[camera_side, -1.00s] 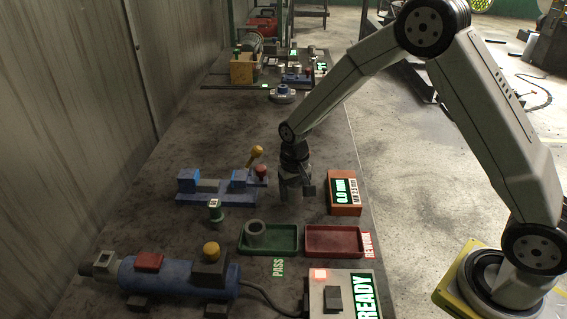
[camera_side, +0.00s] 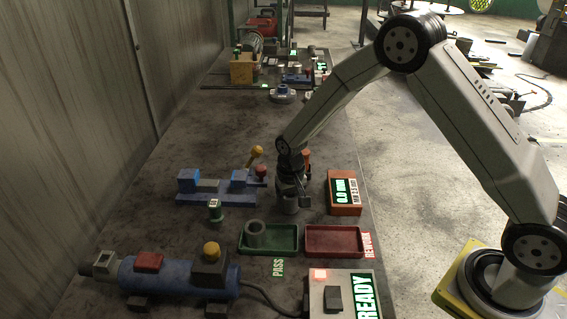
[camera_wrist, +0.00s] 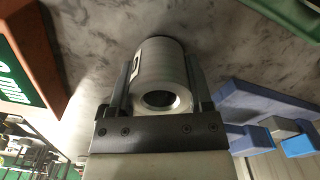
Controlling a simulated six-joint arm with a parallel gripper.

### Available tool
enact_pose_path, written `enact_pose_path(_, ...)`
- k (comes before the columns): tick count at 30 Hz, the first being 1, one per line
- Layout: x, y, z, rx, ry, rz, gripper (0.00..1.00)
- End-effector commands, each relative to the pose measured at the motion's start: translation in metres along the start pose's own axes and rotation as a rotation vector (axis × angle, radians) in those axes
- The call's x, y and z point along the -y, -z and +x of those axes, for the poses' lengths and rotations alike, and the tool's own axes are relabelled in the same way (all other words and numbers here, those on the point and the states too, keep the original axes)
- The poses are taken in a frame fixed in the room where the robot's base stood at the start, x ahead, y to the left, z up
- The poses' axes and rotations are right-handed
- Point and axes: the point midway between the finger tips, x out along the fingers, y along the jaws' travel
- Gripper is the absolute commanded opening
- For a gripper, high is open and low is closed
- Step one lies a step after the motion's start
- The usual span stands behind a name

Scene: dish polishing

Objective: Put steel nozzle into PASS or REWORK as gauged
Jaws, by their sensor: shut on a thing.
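My gripper (camera_side: 291,201) is low over the table, between the blue fixture and the orange gauge box. In the wrist view its two fingers are shut on the sides of the steel nozzle (camera_wrist: 155,64), a pale grey cylinder with a round bore and a small dark-marked label. The nozzle (camera_side: 291,207) shows only partly below the fingers in the side view; I cannot tell whether it touches the table. The green PASS tray (camera_side: 288,248) holds a grey ring-shaped part (camera_side: 255,233). The red REWORK tray (camera_side: 335,240) looks empty. The gauge box (camera_side: 344,194) reads 0.0 mm.
The blue fixture (camera_side: 215,197) with a yellow-knobbed lever is left of my gripper. A small green-and-white plug-like part (camera_side: 215,210) stands near it. A blue motor-like machine (camera_side: 175,278) and a READY box (camera_side: 345,295) are in front.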

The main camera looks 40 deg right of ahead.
Motion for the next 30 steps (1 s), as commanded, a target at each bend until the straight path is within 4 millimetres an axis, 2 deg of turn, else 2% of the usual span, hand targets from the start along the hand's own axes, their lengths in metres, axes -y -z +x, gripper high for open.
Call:
enact_pose_path(6,0.000,0.001,0.003,-0.002,0.001,0.000,0.00)
enact_pose_path(7,0.000,0.000,0.004,0.000,0.000,0.000,0.71)
enact_pose_path(9,0.000,0.000,0.004,0.000,0.000,0.000,0.94)
enact_pose_path(10,0.000,0.000,0.004,0.000,0.000,0.000,1.00)
enact_pose_path(22,0.000,0.000,-0.001,0.000,0.000,0.000,1.00)
enact_pose_path(30,0.000,0.001,-0.025,-0.002,0.000,0.000,1.00)
